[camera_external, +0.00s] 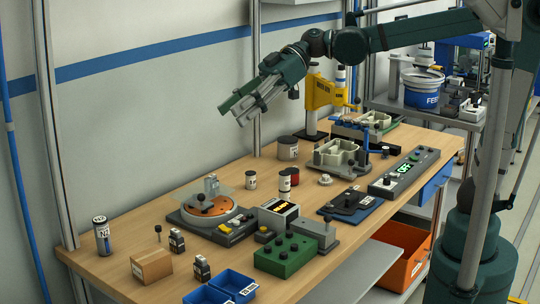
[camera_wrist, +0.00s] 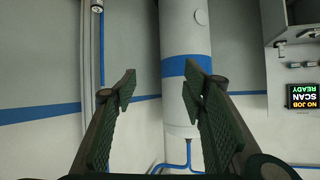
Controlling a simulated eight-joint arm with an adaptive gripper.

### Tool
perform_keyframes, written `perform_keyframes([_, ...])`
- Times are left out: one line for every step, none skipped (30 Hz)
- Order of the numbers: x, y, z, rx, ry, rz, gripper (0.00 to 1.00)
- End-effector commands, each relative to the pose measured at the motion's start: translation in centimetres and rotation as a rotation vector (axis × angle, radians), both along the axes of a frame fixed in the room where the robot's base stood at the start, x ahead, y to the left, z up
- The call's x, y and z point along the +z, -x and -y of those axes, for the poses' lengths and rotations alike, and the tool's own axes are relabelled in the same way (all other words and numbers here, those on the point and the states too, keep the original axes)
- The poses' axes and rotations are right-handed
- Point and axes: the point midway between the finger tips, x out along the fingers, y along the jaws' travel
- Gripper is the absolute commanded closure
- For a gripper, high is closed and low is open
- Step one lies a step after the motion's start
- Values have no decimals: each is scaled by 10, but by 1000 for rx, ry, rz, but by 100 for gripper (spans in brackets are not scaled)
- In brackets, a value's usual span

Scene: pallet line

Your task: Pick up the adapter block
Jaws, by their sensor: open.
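No part in view is labelled as the adapter block, so I cannot tell for sure which it is. Block-like parts on the wooden bench (camera_external: 140,218) include a grey block (camera_external: 318,235) at the front and a pale cast housing (camera_external: 338,154) near the middle. A second pale housing (camera_external: 376,120) sits farther back. My gripper (camera_external: 240,110) is raised above the bench's left-rear side, apart from all of these. In the wrist view its two green ribbed fingers (camera_wrist: 160,88) stand wide apart with nothing between them, facing the wall.
A turntable fixture (camera_external: 210,210), a green button box (camera_external: 285,256), blue bins (camera_external: 235,282) and a cardboard box (camera_external: 151,266) crowd the front. A yellow press (camera_external: 322,92) stands at the back. The wrist view shows a white column (camera_wrist: 184,45) and a lit sign (camera_wrist: 302,95).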

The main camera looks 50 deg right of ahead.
Motion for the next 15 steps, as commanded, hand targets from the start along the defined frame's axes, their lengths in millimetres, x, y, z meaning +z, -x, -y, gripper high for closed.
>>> perform_keyframes([-4,-1,-13,24,-14,12,57])
perform_keyframes([-4,-2,-19,37,-22,20,57])
perform_keyframes([-4,-2,-28,52,-32,29,57])
perform_keyframes([-4,-2,-33,64,-39,36,57])
perform_keyframes([-4,-2,-39,74,-46,42,57])
perform_keyframes([-4,-3,-47,88,-56,52,57])
perform_keyframes([-4,-3,-51,98,-61,58,57])
perform_keyframes([-4,-3,-56,106,-68,63,57])
perform_keyframes([-4,-3,-63,119,-78,72,57])
perform_keyframes([-4,-3,-68,128,-84,77,57])
perform_keyframes([-4,-3,-73,137,-91,84,57])
perform_keyframes([-8,-4,-74,139,-93,86,57])
perform_keyframes([-13,-4,-73,137,-92,85,57])
perform_keyframes([-18,-3,-73,137,-92,85,57])
perform_keyframes([-24,-3,-73,137,-91,85,57])
